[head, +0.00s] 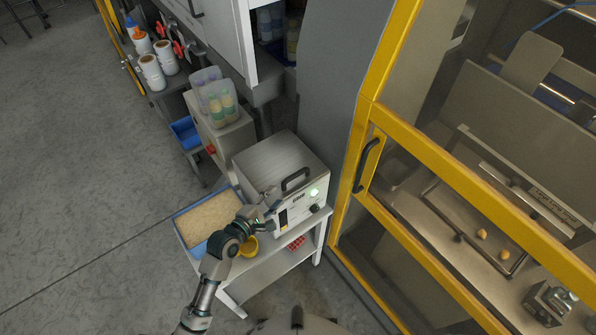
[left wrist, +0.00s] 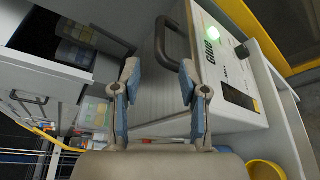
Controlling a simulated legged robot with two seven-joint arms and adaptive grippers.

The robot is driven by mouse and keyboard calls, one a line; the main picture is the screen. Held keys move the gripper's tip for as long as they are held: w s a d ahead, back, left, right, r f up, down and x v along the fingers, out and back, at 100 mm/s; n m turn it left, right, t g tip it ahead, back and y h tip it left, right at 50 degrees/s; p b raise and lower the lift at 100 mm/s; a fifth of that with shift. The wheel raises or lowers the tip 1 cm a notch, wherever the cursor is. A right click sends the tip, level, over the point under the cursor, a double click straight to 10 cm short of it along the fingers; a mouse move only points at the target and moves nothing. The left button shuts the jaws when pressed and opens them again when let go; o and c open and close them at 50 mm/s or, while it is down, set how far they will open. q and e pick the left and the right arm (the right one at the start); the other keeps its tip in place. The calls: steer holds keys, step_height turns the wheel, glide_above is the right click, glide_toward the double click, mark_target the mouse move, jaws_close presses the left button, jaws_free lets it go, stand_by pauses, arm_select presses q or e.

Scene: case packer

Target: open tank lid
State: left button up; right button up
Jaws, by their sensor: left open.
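The tank (head: 262,168) is a light grey box with a flat metal lid (head: 272,155), which lies closed on top. A black bar handle (head: 295,178) is on the lid near its front edge. My left gripper (head: 271,200) is at the tank's front left edge, just short of the handle in the head view. In the left wrist view its two fingers (left wrist: 160,80) are apart, with nothing between them. The handle (left wrist: 162,42) shows just beyond the fingertips. My right gripper is not in view.
The tank stands on a white cart beside a blue tray (head: 181,233) of pale granules and a yellow cup (head: 248,246). The yellow-framed machine door (head: 440,165) is close on the right. Clear bins (head: 217,97) stand behind; open floor lies left.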

mark_target(298, 173)
arm_select(q)
steer(key=x, duration=1.3)
steer(key=shift+w+d+f, duration=0.15)
steer(key=shift+w+f, duration=0.05)
steer(key=shift+w, duration=0.15)
steer(key=shift+a, duration=0.35)
steer(key=shift+c, duration=0.5)
jaws_close()
